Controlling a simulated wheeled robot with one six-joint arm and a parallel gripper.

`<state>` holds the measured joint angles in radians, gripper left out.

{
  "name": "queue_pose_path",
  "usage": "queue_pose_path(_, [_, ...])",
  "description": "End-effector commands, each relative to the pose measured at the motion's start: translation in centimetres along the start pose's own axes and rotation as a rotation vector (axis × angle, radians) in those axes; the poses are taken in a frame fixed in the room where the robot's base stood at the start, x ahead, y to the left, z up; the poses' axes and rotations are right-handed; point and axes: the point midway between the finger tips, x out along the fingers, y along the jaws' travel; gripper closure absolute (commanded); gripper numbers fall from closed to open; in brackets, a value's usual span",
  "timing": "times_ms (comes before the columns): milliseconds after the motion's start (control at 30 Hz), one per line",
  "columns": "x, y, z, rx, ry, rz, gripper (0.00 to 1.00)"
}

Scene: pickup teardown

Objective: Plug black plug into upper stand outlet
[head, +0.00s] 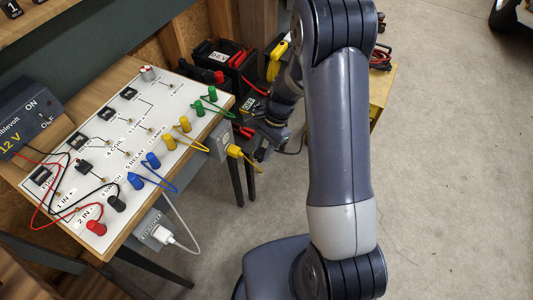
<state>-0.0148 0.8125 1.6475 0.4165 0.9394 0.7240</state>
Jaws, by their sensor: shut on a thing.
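My gripper (262,132) is beyond the right edge of the panel table, partly hidden behind my own arm. It is shut on what looks like the black plug, which is small and dark and mostly hidden by the fingers. A grey outlet box (219,143) is at the table's right edge, just left of my gripper, with a yellow plug (233,151) in it. I cannot tell whether the black plug touches this box. A second grey outlet box (152,231) is lower left at the table's front edge, with a white plug (167,238) at it.
The white panel (120,140) carries switches, coloured knobs and looped wires. A power supply (30,115) stands at left. A black battery (232,65) and clamps are behind my gripper. Yellow and white cords hang beside the table.

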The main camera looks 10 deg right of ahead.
Motion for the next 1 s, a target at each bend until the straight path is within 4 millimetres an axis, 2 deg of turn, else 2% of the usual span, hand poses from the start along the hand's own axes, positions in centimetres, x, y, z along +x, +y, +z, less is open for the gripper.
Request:
queue_pose_path(100, [-0.8,0.5,1.6,0.368,0.000,-0.150,0.94])
queue_pose_path(200, [-1.2,1.4,2.1,0.673,0.001,-0.275,0.94])
queue_pose_path(300, [-1.5,2.3,2.1,0.898,0.002,-0.369,0.94])
queue_pose_path(400, [-1.7,3.1,2.0,1.035,0.003,-0.425,0.94])
queue_pose_path(667, [-1.8,3.4,1.9,1.142,0.003,-0.473,0.94])
queue_pose_path(1000, [-1.5,0.7,2.9,1.139,0.002,-0.471,0.94])
